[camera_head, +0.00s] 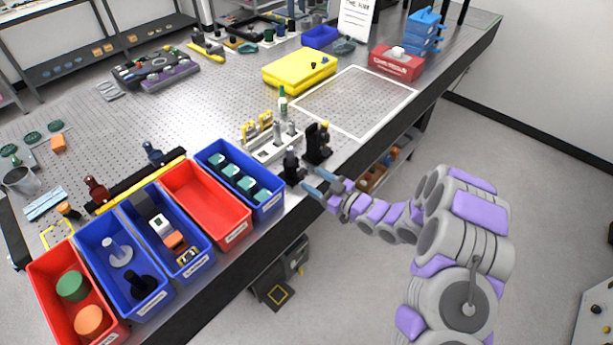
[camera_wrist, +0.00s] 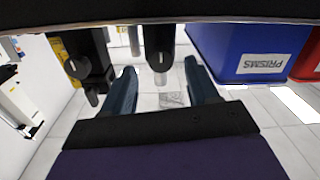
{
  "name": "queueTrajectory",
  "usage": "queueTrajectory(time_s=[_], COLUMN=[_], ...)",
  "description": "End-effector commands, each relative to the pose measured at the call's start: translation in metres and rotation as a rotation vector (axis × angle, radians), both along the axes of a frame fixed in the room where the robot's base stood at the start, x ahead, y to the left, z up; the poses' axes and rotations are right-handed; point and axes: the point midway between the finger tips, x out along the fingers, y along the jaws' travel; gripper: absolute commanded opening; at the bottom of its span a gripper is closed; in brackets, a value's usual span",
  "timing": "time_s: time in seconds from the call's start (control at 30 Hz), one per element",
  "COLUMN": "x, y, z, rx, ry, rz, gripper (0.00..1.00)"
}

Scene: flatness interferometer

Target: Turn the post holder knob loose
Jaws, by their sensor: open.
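A black post holder (camera_head: 291,168) stands near the table's front edge, just right of the blue prisms bin. My gripper (camera_head: 315,182) is at the table edge, in front and to the right of the post holder.
A black mount (camera_head: 318,143) with a dark knob stands close right of the post holder; the wrist view shows it at left (camera_wrist: 88,62). The blue prisms bin (camera_head: 266,211) is close on the left. A white rail with posts (camera_head: 266,152) is behind.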

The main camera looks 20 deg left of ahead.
Motion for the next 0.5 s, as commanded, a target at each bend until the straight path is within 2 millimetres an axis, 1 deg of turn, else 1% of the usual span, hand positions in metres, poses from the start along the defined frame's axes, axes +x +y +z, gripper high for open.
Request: queueTrajectory(time_s=[0.03, 0.2, 0.5], x=[0.002, 0.008, 0.014], y=[0.007, 0.024, 0.033], z=[-0.001, 0.000, 0.002], rx=[0.001, 0.004, 0.006], ry=[-0.002, 0.000, 0.001], rz=[0.002, 0.003, -0.001], gripper=[0.59, 0.59, 0.59])
